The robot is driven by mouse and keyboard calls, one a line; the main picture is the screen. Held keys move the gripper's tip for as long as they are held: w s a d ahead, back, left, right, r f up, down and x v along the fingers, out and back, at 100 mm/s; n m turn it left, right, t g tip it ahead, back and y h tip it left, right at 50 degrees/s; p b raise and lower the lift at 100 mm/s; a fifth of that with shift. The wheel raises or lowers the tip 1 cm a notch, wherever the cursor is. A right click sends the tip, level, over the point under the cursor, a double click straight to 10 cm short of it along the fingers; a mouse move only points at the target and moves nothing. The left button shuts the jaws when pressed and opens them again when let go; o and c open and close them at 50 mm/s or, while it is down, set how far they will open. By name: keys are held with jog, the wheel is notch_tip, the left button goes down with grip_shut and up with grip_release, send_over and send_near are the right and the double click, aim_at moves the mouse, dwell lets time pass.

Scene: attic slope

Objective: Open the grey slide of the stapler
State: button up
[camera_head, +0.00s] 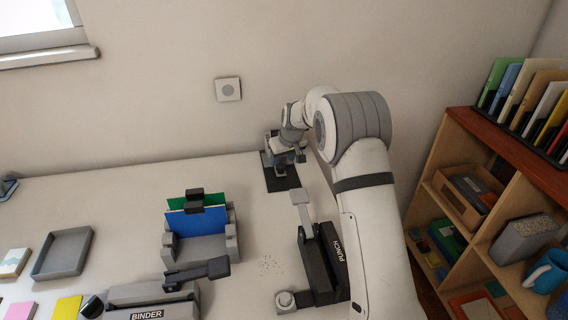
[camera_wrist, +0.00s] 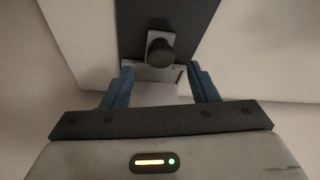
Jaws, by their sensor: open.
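My gripper (camera_head: 284,160) is at the back of the table, low over a dark base plate (camera_head: 286,184) near the wall. In the wrist view my gripper (camera_wrist: 160,76) is open, with one blue finger on each side of a light grey piece. The grey slide (camera_wrist: 150,73) appears to be this piece, part of the stapler, with a round dark knob (camera_wrist: 159,52) standing at its far end. I cannot tell if the fingers touch it. The dark stapler base (camera_wrist: 205,15) runs away behind the knob. In the head view my gripper and arm hide most of the stapler.
A black punch (camera_head: 322,262) lies nearer on the table beside my arm. A grey holder (camera_head: 205,246) with blue and green sheets and a binder (camera_head: 150,300) stand to the left. A grey tray (camera_head: 62,252) lies further left. A wooden shelf (camera_head: 510,150) stands right.

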aim_at(281, 165)
jog(key=shift+x, duration=1.65)
grip_shut()
